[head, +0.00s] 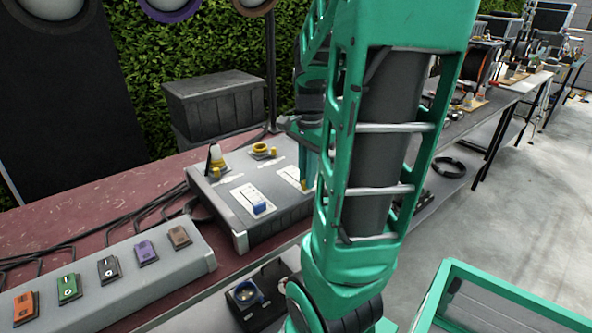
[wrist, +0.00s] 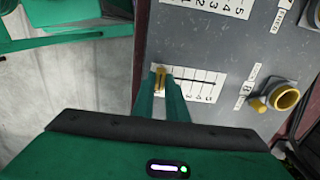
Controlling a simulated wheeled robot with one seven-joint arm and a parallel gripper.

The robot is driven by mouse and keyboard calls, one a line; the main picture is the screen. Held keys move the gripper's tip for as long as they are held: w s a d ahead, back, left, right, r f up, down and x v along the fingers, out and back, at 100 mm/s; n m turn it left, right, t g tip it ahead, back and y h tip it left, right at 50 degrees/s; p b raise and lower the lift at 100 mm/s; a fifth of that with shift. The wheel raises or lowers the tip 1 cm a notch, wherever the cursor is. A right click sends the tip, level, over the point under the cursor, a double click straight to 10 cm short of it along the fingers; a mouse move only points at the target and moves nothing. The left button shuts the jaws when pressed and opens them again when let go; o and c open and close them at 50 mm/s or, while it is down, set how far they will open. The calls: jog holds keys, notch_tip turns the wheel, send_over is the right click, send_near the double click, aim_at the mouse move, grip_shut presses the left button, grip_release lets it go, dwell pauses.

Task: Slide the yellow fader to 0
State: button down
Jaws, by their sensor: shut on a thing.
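The yellow fader (wrist: 160,77) sits at the left end of its slot in the wrist view. Its white scale plate (wrist: 222,82) runs to the right, with 5 towards the right end; the numbers at the left end are hidden by my fingers. My gripper (wrist: 162,88) is shut on the yellow fader, one finger on each side. In the head view the grey control box (head: 222,201) stands on the table, and the yellow fader's plate (head: 288,174) is partly hidden by my arm.
A blue fader (head: 263,208) is on the same box, nearer the front. A yellow knob (wrist: 284,98) and a small yellow switch (wrist: 258,105) lie right of the scale. A grey switch panel (head: 135,275) with several coloured switches stands at the front left.

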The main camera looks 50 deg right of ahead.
jog(key=shift+s, duration=0.2)
jog(key=c, duration=1.8)
grip_release()
jog(key=shift+o, duration=0.2)
jog(key=shift+r, duration=0.3)
notch_tip(320, 180, up, 10)
